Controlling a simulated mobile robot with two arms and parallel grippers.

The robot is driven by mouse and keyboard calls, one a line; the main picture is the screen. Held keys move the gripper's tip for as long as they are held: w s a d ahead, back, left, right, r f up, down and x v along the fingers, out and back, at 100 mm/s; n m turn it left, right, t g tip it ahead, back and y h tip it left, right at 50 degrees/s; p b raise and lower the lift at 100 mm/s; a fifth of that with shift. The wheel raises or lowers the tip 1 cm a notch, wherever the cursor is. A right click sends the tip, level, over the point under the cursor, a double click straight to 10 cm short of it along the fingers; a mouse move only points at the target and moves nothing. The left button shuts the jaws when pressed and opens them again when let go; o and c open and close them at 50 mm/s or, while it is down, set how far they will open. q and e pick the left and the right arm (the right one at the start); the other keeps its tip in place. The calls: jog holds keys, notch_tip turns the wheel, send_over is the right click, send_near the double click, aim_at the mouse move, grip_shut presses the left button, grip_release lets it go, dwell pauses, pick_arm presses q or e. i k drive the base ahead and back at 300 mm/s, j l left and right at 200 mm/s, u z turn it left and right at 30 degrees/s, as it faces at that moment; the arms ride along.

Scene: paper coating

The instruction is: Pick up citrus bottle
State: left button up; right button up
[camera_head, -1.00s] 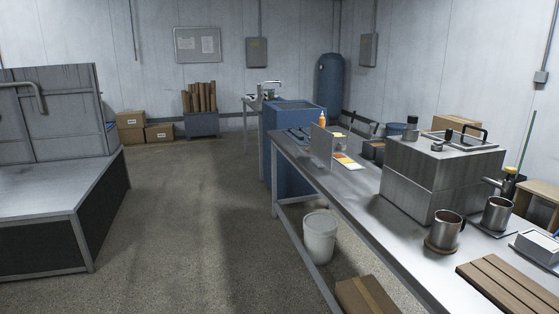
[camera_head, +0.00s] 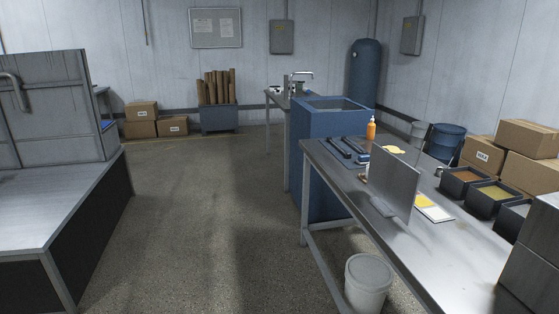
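A small orange bottle (camera_head: 371,129), which looks like the citrus bottle, stands upright at the far end of the steel table (camera_head: 452,262), behind an upright grey panel (camera_head: 394,184). Its top is narrow and light; its label is too small to read. Neither of my grippers is in view.
A blue bin (camera_head: 318,122) stands beyond the table's far end. Dark trays of coloured material (camera_head: 489,199) line its right side. A white bucket (camera_head: 368,280) stands below the near edge. A large grey machine (camera_head: 50,210) is at left, with clear floor (camera_head: 205,215) between.

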aim_at(372, 126)
jog(key=i, duration=2.35)
